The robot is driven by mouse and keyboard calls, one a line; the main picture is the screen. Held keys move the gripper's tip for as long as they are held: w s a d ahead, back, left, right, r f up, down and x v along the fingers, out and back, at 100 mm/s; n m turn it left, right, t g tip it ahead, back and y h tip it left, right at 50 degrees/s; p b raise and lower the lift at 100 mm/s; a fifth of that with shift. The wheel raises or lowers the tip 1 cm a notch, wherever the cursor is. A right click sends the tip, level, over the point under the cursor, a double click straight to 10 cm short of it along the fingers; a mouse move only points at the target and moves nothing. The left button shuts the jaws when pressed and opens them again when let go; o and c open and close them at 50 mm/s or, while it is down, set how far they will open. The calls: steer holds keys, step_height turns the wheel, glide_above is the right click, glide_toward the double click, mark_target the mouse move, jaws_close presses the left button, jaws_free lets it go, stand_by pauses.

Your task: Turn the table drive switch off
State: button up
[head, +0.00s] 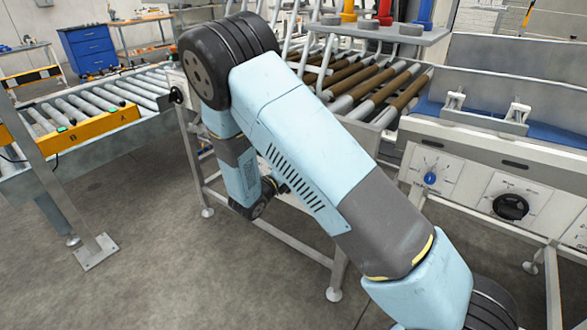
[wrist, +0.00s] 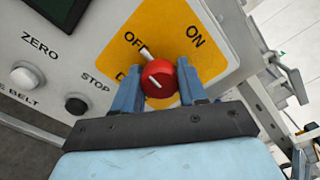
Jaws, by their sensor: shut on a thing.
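The table drive switch is a red knob (wrist: 158,80) on a yellow plate (wrist: 208,58) marked ON and OFF, seen in the wrist view. My gripper (wrist: 158,84) has its two blue fingers on either side of the knob and is shut on it. A short pale bar sticks out from the knob's upper left, beside the OFF lettering. A white mark shows on the knob's face. Part of the plate's lower lettering is hidden by the knob and fingers. In the head view the knob and my fingers cannot be made out; my arm fills the middle.
In the wrist view, a white button (wrist: 25,78) under ZERO and a black button (wrist: 76,104) by STOP lie left of the knob. In the head view, a roller conveyor (head: 62,140) stands left, and a panel with a blue knob (head: 430,178) and black dial (head: 510,207) stands right.

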steer(key=shift+a+n, duration=0.1)
steer(key=shift+n, duration=0.8)
steer(key=o, duration=0.8)
steer(key=shift+f, duration=0.1)
steer(key=shift+o, duration=1.3)
steer(key=v, duration=1.3)
steer(key=shift+s+a, duration=0.25)
